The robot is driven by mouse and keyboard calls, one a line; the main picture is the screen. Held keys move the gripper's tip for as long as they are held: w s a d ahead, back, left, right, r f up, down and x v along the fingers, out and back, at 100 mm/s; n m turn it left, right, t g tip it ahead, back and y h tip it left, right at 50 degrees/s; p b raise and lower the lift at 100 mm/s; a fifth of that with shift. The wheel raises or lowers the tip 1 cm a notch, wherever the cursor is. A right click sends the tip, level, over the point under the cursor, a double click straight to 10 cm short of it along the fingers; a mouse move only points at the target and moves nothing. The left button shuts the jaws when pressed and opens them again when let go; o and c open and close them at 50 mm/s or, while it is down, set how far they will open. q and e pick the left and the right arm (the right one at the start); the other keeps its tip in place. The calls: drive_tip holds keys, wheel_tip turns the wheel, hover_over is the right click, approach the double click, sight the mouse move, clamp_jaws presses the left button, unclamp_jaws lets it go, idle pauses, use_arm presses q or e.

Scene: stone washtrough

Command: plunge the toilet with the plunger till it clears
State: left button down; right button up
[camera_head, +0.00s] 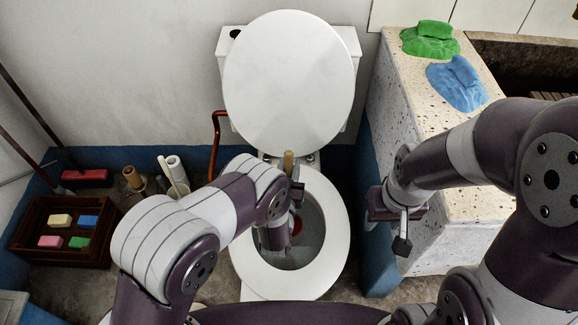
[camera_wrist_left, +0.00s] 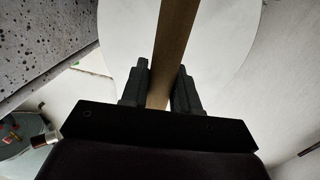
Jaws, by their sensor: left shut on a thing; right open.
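The white toilet (camera_head: 335,237) stands in the middle of the head view with its lid (camera_head: 289,80) raised. The plunger's wooden handle (camera_head: 288,160) stands up in my left gripper (camera_head: 297,190), over the bowl. A small part of the red plunger cup (camera_head: 297,226) shows inside the bowl; the arm hides the rest. In the left wrist view the handle (camera_wrist_left: 174,45) runs between the two dark fingers (camera_wrist_left: 160,88), which are shut on it. My right gripper (camera_head: 391,222) is open and empty, right of the toilet, beside the stone trough.
The speckled stone trough (camera_head: 425,120) stands at the right with a green cloth (camera_head: 430,40) and a blue cloth (camera_head: 457,83) on top. A wooden crate (camera_head: 92,247) with colored blocks, paper rolls (camera_head: 176,170) and a red brush head (camera_head: 86,178) are at the left.

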wheel_tip(320, 180, down, 3)
drive_tip(key=b, duration=0.2)
drive_tip(key=shift+f+b, duration=0.2)
drive_tip(key=shift+b, duration=0.2)
wheel_tip(320, 180, up, 6)
drive_tip(key=p, duration=0.5)
drive_tip(key=shift+f, duration=0.35)
drive_tip(key=shift+f+b, duration=2.5)
drive_tip(key=shift+f, duration=0.15)
